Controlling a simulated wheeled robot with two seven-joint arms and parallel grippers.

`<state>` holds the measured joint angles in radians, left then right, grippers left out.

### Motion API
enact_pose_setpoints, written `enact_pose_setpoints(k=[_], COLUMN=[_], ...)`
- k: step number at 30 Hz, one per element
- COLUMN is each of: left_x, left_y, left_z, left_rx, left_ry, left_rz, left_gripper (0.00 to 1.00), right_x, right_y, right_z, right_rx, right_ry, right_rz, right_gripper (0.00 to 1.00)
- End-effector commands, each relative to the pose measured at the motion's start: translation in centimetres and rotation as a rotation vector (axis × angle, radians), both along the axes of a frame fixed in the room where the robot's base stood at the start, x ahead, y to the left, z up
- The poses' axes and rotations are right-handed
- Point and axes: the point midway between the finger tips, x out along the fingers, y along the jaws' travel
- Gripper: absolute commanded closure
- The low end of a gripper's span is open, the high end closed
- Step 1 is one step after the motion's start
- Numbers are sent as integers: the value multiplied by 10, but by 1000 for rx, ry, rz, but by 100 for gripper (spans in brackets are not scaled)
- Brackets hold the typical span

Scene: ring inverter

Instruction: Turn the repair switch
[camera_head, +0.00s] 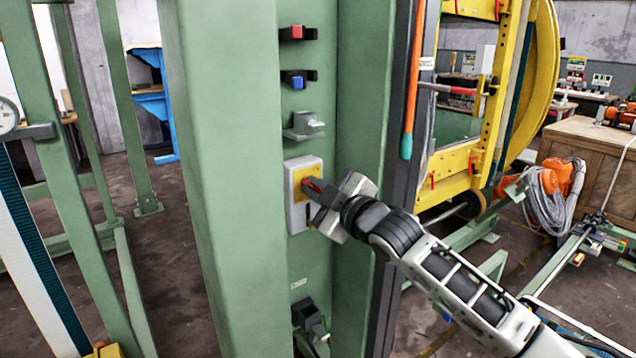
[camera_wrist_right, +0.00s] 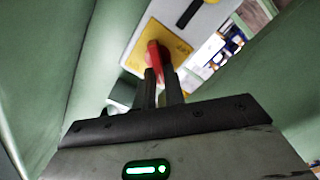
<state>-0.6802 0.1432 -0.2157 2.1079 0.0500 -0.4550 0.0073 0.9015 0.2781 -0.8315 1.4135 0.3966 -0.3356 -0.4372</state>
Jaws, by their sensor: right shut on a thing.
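The repair switch is a red handle (camera_head: 314,185) on a yellow plate, set in a light grey box (camera_head: 293,208) on the green column. My right gripper (camera_head: 321,190) reaches in from the right and is shut on the red handle. In the right wrist view, the red handle (camera_wrist_right: 153,57) sits between the two dark fingers (camera_wrist_right: 164,85), in front of the yellow plate (camera_wrist_right: 176,50). The fingers hide part of the handle. My left gripper is not in view.
Above the box, the column carries a red button (camera_head: 297,32), a blue button (camera_head: 297,82) and a grey bracket (camera_head: 304,125). A dark fitting (camera_head: 306,316) is below. The column's green side wall (camera_head: 225,180) stands close on the left.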

Motion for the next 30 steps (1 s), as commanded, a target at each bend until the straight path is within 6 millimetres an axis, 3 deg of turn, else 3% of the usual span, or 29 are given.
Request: enact_pose_setpoints(k=[18,30], left_x=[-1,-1], left_y=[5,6], left_z=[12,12], left_rx=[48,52], left_ry=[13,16], left_rz=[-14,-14], left_gripper=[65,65], right_x=[-2,-2], right_y=[2,2], right_z=[-6,-10], right_rx=[-446,-589], right_ry=[-319,-423], right_rz=[0,-1], right_gripper=[100,100])
